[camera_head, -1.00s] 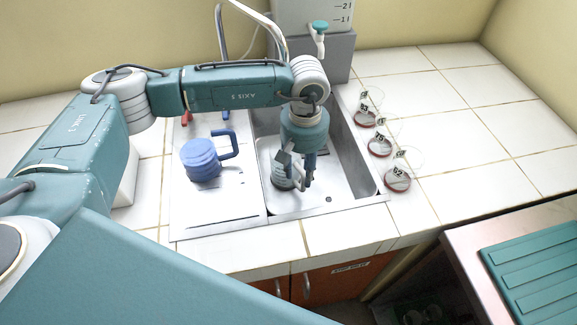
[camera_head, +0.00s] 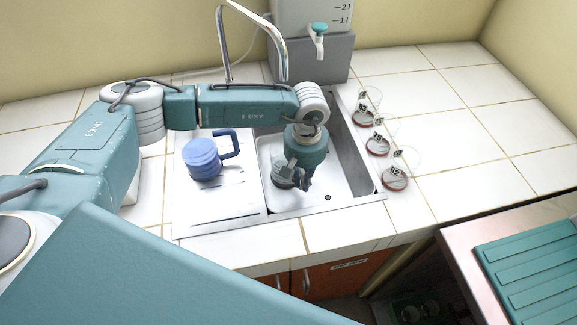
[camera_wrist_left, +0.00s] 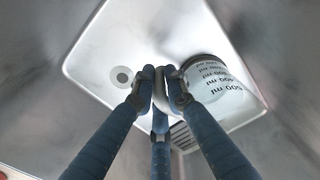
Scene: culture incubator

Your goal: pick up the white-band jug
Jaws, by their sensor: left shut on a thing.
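The white-band jug (camera_head: 281,176) stands in the sink, partly hidden behind my left gripper in the head view. In the left wrist view the jug (camera_wrist_left: 214,82) shows a white band with "500 ml" print and a grey rim. My left gripper (camera_head: 304,184) reaches down into the sink at the jug's right side. In the left wrist view the blue fingers of the left gripper (camera_wrist_left: 161,88) are shut on the jug's handle, beside its body. My right gripper is not in view.
A blue jug (camera_head: 203,158) stands on the drainboard (camera_head: 222,213) left of the sink (camera_head: 335,196). Several labelled dishes (camera_head: 394,180) line the counter right of the sink. A curved tap (camera_head: 285,50) rises behind, near a white tank with a spigot (camera_head: 319,30).

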